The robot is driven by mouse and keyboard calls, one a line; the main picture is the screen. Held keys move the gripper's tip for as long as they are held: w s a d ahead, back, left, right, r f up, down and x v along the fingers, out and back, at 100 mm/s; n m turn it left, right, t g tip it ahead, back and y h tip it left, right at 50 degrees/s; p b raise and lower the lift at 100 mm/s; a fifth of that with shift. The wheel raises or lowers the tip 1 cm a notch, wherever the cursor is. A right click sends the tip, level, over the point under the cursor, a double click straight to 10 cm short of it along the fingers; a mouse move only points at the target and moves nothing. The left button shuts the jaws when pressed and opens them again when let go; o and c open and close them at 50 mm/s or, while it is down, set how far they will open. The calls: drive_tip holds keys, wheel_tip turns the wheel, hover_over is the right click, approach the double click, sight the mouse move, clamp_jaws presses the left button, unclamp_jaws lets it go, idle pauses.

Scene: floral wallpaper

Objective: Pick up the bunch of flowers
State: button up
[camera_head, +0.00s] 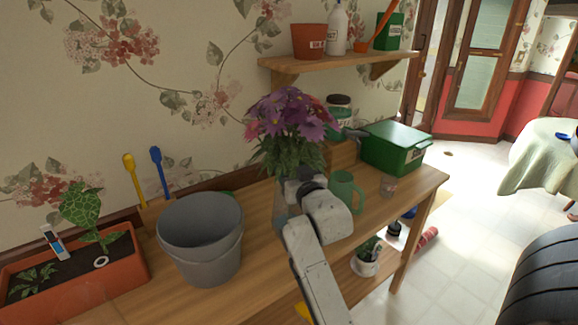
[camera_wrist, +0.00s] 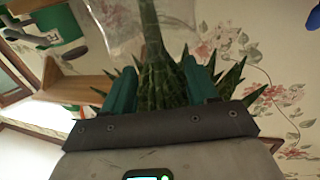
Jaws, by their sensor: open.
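The bunch of flowers (camera_head: 288,112), purple and pink above green leaves, stands upright on the wooden bench against the wall. A clear glass vase (camera_head: 282,212) shows partly below the leaves, behind my arm. My gripper (camera_wrist: 159,65) is open in the wrist view, its two teal fingers on either side of spiky green leaves and stem (camera_wrist: 158,88). The clear vessel (camera_wrist: 125,28) shows beyond the fingertips there. I cannot tell whether the fingers touch the plant. In the head view, my wrist is in front of the bunch's lower part and hides the fingers.
A grey bucket (camera_head: 201,245) stands left of the bunch, and an orange planter (camera_head: 85,290) farther left. A shelf (camera_head: 335,62) with pots hangs above.

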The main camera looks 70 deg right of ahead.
sight(286, 164)
drive_tip(key=shift+x, duration=1.55)
drive_tip(key=shift+w+a, duration=0.1)
clamp_jaws()
